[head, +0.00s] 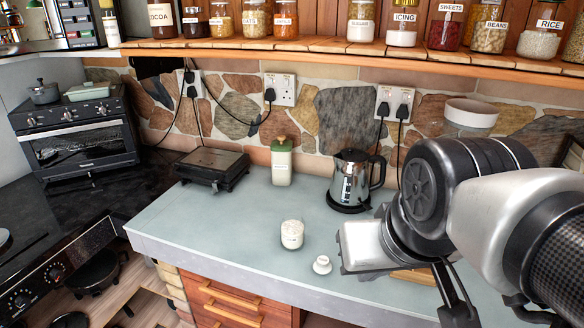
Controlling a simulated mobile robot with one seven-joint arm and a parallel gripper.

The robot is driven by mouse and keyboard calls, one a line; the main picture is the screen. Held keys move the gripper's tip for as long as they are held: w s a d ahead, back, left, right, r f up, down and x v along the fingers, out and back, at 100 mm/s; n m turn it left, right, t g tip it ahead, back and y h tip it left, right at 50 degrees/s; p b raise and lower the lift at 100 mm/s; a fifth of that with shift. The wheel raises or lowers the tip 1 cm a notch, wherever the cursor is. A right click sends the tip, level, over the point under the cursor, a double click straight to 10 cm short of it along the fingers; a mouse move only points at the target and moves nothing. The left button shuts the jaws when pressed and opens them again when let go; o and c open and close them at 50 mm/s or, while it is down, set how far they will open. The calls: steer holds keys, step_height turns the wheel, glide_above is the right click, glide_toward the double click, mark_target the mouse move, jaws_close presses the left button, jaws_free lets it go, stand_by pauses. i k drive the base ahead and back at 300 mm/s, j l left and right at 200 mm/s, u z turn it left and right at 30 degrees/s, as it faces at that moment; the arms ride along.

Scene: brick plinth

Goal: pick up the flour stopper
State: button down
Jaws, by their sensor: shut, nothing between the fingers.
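A small white knobbed stopper (322,265) stands on the pale worktop (240,225) near its front edge. A short glass jar of white powder (292,234) stands just behind and left of it, with no lid visible on it. My gripper (366,247) shows as a pale block at the end of my arm, to the right of the stopper and apart from it. It is shut and empty. Its fingers cannot be made out clearly.
A kettle (352,180) stands behind my gripper. A green-topped canister (281,162) and a black grill (213,169) stand at the back. A wooden board (414,276) shows partly beneath my arm. The worktop left of the jar is clear.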

mark_target(322, 265)
steer(key=i+j+z, duration=0.2)
steer(key=z, duration=0.2)
steer(key=i+j+z, duration=0.15)
steer(key=j+z, duration=0.25)
